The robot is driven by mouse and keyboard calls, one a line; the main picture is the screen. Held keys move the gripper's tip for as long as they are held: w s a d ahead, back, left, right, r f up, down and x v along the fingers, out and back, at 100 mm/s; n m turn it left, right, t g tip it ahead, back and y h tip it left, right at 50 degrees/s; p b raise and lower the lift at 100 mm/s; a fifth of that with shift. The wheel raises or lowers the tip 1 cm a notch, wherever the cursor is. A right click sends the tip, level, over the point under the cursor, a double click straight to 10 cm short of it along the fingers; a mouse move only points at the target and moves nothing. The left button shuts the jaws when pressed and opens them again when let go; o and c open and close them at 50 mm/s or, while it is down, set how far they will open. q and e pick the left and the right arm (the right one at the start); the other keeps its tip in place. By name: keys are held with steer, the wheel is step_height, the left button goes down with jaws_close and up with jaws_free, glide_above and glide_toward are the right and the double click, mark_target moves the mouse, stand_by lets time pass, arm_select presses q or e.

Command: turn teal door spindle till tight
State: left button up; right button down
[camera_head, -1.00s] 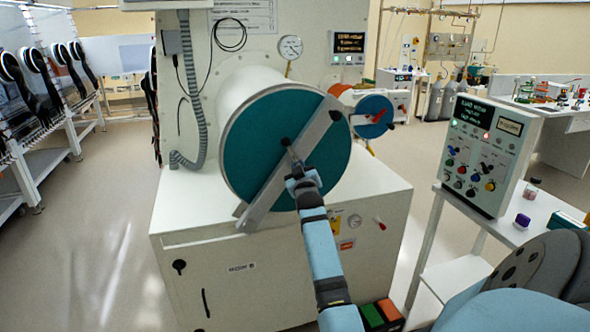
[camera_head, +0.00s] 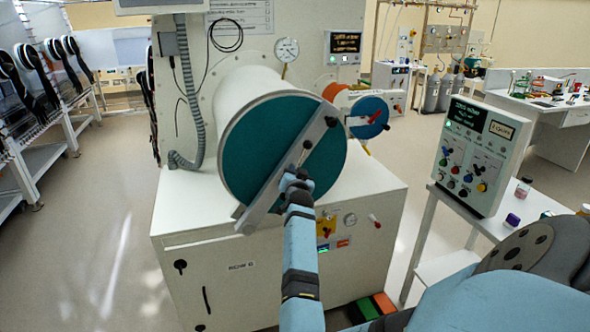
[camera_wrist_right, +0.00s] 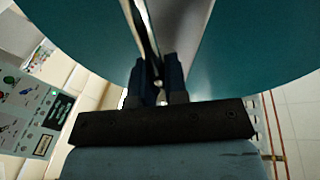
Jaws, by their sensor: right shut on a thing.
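The round teal door (camera_head: 252,150) closes the end of a white cylinder; it fills the top of the right wrist view (camera_wrist_right: 260,45). A grey metal bar (camera_head: 262,205) crosses its face diagonally. The door spindle (camera_head: 306,146) shows as a small dark-tipped handle near the bar's middle. My right gripper (camera_head: 297,175) is at the door face, shut on the spindle handle, with its fingers (camera_wrist_right: 158,82) close together around it. The fingers hide much of the handle. My left gripper is not in view.
A smaller blue round door (camera_head: 369,118) with a red handle is to the right. The white cabinet (camera_head: 215,270) stands below the teal door. A control panel (camera_head: 478,150) stands on a white table at right. The floor at left is clear.

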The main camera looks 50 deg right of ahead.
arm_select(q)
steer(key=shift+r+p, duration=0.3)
arm_select(e)
steer(key=shift+m, duration=0.7)
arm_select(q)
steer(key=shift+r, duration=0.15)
arm_select(e)
steer(key=c, duration=1.1)
jaws_free()
steer(key=shift+c, duration=0.2)
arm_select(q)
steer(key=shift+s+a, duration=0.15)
arm_select(e)
steer(key=shift+a, duration=0.15)
